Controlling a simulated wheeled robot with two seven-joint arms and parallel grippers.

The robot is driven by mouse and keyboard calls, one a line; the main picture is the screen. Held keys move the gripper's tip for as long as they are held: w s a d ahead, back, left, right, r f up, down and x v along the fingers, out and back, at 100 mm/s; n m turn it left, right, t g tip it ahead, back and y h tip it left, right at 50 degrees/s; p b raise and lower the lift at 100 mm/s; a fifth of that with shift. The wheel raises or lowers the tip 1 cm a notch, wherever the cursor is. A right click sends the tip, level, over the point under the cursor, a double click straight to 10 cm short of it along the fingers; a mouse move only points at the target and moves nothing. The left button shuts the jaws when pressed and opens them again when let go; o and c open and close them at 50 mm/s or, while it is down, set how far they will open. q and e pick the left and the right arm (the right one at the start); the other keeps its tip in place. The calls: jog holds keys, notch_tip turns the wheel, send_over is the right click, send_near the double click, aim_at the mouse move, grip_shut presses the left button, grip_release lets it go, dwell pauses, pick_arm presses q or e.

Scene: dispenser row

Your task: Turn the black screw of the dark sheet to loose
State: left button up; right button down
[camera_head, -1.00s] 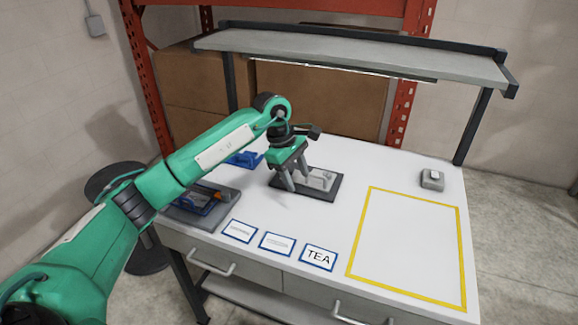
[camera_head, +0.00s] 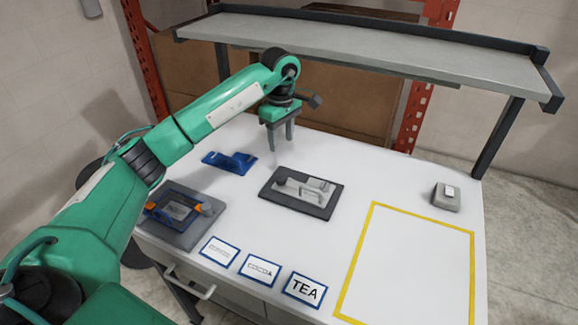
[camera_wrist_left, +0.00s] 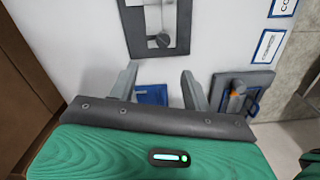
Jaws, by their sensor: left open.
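The dark sheet (camera_head: 275,199) lies flat on the white table, with a light grey fixture (camera_head: 308,189) on it. In the left wrist view the dark sheet (camera_wrist_left: 183,28) is at the top, and a dark round knob (camera_wrist_left: 159,41), perhaps the black screw, shows on it. I cannot tell its turn. My left gripper (camera_head: 281,147) is open and empty, pointing down, above the table behind the dark sheet and clear of it. Its two fingers (camera_wrist_left: 158,73) stand apart in the wrist view. My right gripper is not in view.
A grey sheet (camera_head: 180,236) with blue and orange parts lies at front left. Label cards such as TEA (camera_head: 304,290), a yellow outline (camera_head: 365,237) and a grey box (camera_head: 446,200) are right and front. A shelf (camera_head: 350,52) overhangs behind.

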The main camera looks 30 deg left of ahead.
pick_arm(q)
jog(key=p, duration=0.2)
send_over(281, 179)
notch_tip(281, 179, down, 5)
jog(key=shift+f, duration=0.2)
notch_tip(281, 179, down, 6)
jog(key=shift+f+p, duration=0.1)
jog(key=shift+p, duration=0.65)
jog(key=shift+w+f, duration=0.1)
jog(key=shift+f, duration=0.75)
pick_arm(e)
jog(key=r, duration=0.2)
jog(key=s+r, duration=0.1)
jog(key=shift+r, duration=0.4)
pick_arm(q)
jog(key=shift+c, duration=0.2)
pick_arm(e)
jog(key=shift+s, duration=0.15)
pick_arm(q)
jog(key=c, duration=1)
